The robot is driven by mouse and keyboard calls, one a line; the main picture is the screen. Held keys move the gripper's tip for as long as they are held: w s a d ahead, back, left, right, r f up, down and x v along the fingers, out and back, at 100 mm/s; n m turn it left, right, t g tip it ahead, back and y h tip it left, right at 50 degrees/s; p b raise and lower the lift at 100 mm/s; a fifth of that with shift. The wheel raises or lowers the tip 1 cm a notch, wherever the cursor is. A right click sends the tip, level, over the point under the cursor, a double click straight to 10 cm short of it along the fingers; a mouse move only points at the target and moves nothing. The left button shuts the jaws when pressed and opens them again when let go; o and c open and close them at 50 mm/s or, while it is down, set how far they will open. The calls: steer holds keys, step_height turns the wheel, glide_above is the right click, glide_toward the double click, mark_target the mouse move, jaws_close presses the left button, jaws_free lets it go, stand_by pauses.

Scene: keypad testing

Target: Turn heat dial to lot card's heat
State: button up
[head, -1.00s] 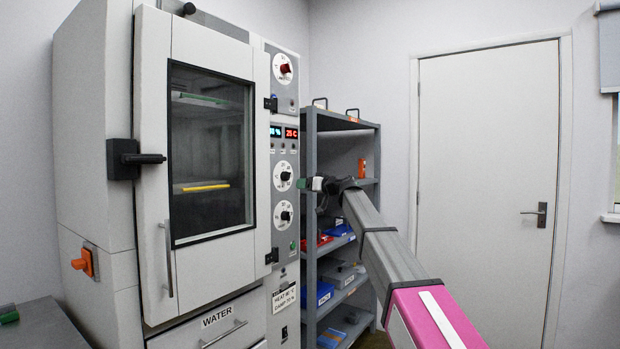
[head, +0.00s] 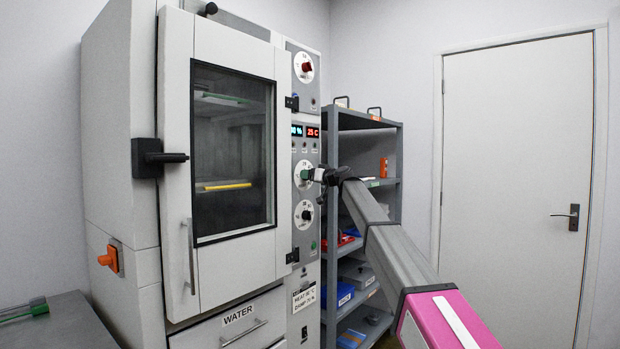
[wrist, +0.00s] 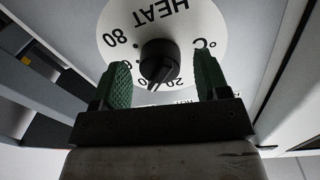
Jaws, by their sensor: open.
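The heat dial (wrist: 205,22) is a white disc marked HEAT with numbers and a black knob (wrist: 158,62). In the head view the heat dial (head: 303,167) is the upper of two white dials below the displays, partly hidden by my gripper (head: 312,175). In the wrist view my gripper (wrist: 162,66) is open, its green-padded fingers on either side of the black knob with gaps showing. The knob's pointer setting is unclear. The lot card (head: 303,298) hangs low on the panel; it has HEAT and DAMP lines, but its figures are too small to read surely.
The lower dial (head: 303,214) sits just beneath. A red-knobbed dial (head: 303,67) is above, and a red display (head: 313,132) appears to read 25 C. The chamber door (head: 183,160) is shut on the left. A grey shelf rack (head: 398,150) stands close on the right.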

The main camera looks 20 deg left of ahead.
steer(key=shift+w+a, duration=0.15)
steer(key=shift+a, duration=0.1)
steer(key=c, duration=0.9)
